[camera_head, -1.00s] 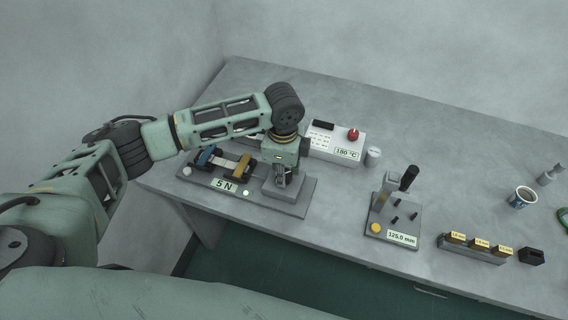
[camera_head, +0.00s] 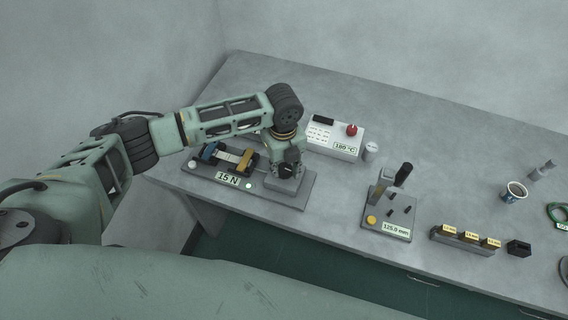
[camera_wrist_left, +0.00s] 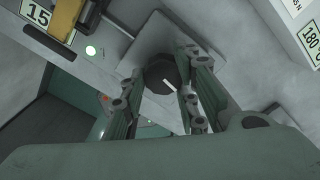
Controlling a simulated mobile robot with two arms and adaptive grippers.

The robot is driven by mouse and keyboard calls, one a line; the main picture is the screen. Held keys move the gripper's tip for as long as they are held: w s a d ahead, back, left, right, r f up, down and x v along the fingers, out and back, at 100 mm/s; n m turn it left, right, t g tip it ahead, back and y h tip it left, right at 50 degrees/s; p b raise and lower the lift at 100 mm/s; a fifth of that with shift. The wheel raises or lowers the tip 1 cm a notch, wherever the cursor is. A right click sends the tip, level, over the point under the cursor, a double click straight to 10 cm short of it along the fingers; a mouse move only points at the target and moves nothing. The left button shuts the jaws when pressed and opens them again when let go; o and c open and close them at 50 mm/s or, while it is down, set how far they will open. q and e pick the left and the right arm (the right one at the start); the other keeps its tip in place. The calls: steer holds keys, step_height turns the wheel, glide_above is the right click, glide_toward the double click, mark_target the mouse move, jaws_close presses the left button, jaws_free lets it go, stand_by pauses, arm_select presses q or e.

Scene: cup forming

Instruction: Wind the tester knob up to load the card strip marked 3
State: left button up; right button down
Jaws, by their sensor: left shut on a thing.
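The tester (camera_head: 300,196) is a flat grey base near the table's left front part. Its label (camera_head: 228,180) reads 15 N, and a small green light glows beside it. A pale card strip (camera_head: 226,157) spans between a blue clamp (camera_head: 209,151) and a yellow clamp (camera_head: 248,160); no mark on it is readable. My left gripper (camera_head: 287,170) points down over the right end of the tester. In the left wrist view its fingers (camera_wrist_left: 160,100) are shut around the dark knob (camera_wrist_left: 163,75), which has a white pointer line. My right gripper is not in view.
A white heater box (camera_head: 335,138) with a red knob, labelled 180 °C, stands behind the tester. A grey fixture (camera_head: 374,209) labelled 125.0 mm is to the right. Beyond are a block rack (camera_head: 460,245), black block (camera_head: 519,248) and cup (camera_head: 515,192).

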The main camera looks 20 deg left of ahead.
mark_target(282, 169)
arm_select(q)
steer(key=shift+s+a+f+m, duration=0.1)
steer(key=shift+s+m, duration=0.05)
steer(key=shift+m, duration=0.55)
steer(key=shift+a, duration=0.1)
steer(key=o, duration=1)
steer(key=shift+o, duration=0.2)
steer(key=shift+r, duration=0.4)
step_height(282, 169, up, 11)
steer(key=shift+r, duration=0.2)
stand_by(0.5)
